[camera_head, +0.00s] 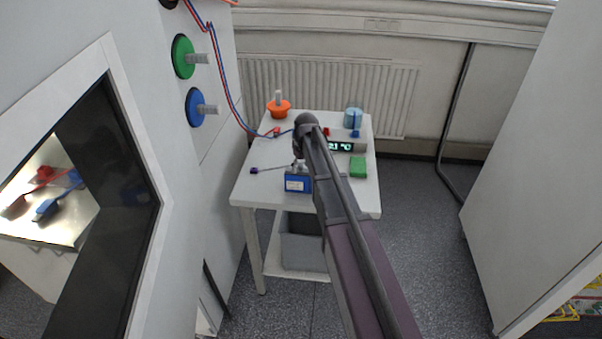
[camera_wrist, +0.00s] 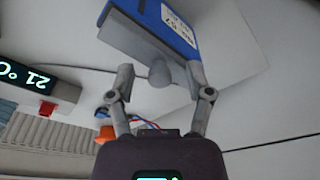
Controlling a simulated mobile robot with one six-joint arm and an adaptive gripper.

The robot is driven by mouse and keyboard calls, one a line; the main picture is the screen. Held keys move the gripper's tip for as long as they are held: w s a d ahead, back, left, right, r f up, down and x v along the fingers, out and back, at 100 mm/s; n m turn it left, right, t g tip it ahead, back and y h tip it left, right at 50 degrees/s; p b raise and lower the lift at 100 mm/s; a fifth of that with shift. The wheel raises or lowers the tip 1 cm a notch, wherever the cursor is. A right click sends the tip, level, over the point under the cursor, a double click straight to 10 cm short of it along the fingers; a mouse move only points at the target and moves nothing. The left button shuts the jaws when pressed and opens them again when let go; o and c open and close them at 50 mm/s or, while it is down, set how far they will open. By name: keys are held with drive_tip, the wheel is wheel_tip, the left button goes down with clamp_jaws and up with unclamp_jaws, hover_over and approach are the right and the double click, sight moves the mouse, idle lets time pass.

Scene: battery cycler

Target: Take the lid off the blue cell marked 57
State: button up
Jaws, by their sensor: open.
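The blue cell (camera_head: 297,185) stands on the white table in the head view, with a white label on its front. In the wrist view the blue cell (camera_wrist: 178,22) is at the top, and its label seems to read 57. Its grey lid (camera_wrist: 128,38) is on it, with a round grey knob (camera_wrist: 160,75) pointing toward my gripper. My gripper (camera_wrist: 162,70) is open, with one finger on each side of the knob. I cannot tell whether either finger touches it. In the head view my arm partly hides the cell and lid.
On the white table (camera_head: 262,183) are a green block (camera_head: 358,166), a temperature display (camera_head: 342,147), a light-blue cylinder (camera_head: 353,118) and an orange lidded item (camera_head: 279,109). Cables lie at the left. A white cabinet with an open window (camera_head: 110,150) stands to the left of the table.

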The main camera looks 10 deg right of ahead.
sight(301, 165)
drive_tip(key=shift+c, duration=0.2)
idle(0.3)
clamp_jaws()
drive_tip(key=shift+r, duration=0.25)
wheel_tip(301, 165, up, 4)
drive_tip(key=p, duration=0.4)
drive_tip(key=shift+f, duration=0.15)
drive_tip(key=s+p, duration=0.1)
drive_tip(key=s, duration=1.5)
drive_tip(key=shift+r, duration=0.45)
